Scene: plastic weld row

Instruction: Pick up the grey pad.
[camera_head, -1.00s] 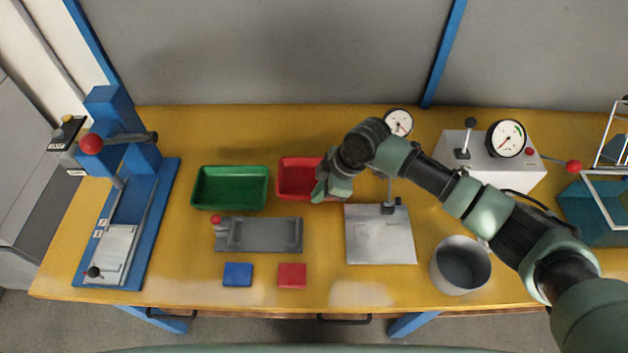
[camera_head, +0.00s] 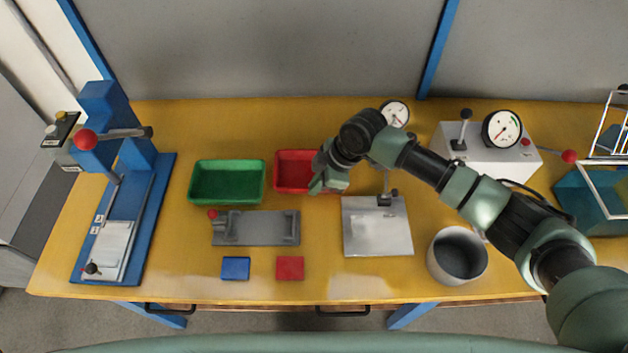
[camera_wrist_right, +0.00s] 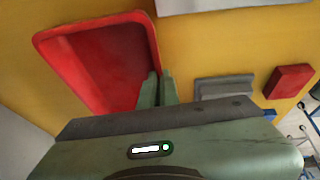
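I cannot make out a separate grey pad. A grey fixture (camera_head: 256,228) with a raised rim and a red knob lies mid-table; part of it also shows in the right wrist view (camera_wrist_right: 224,88). Its grey recess may hold a grey piece, but I cannot tell. My right gripper (camera_head: 318,186) is over the front right part of the red bin, behind and right of the fixture. In the right wrist view its fingers (camera_wrist_right: 159,88) stand close together, with nothing clear between them. My left gripper is out of view.
The red bin (camera_head: 284,155) stands beside a green bin (camera_head: 228,202). A blue pad (camera_head: 235,268) and a red pad (camera_head: 290,268) lie in front of the fixture. A metal plate stand (camera_head: 377,240) and a grey pot (camera_head: 458,256) are to the right, a blue press (camera_head: 150,215) left.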

